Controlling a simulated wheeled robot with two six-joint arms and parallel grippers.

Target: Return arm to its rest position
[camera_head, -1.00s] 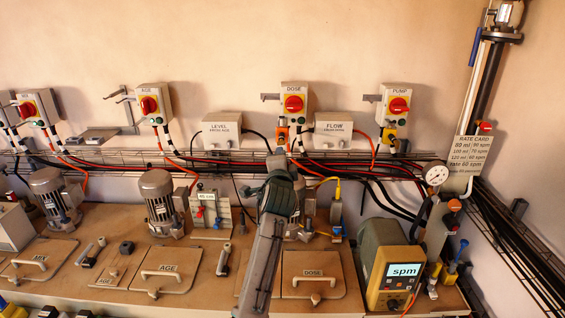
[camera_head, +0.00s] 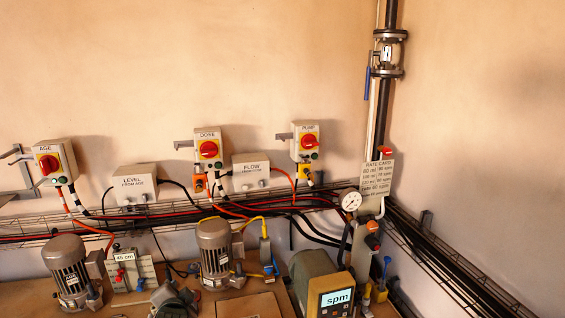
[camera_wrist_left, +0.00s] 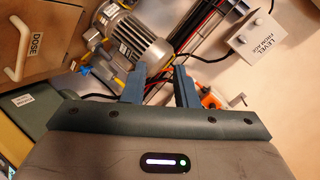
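A grey motor (camera_wrist_left: 135,40) lies beyond the fingers in that view. My right gripper is in no view.
Switch boxes DOSE (camera_head: 208,150) and PUMP (camera_head: 306,143) hang above a wire cable tray (camera_head: 30,229). The bench carries motors (camera_head: 214,250), a pump with an "spm" display (camera_head: 337,299) and a gauge (camera_head: 351,201). A pipe (camera_head: 377,120) stands at the right.

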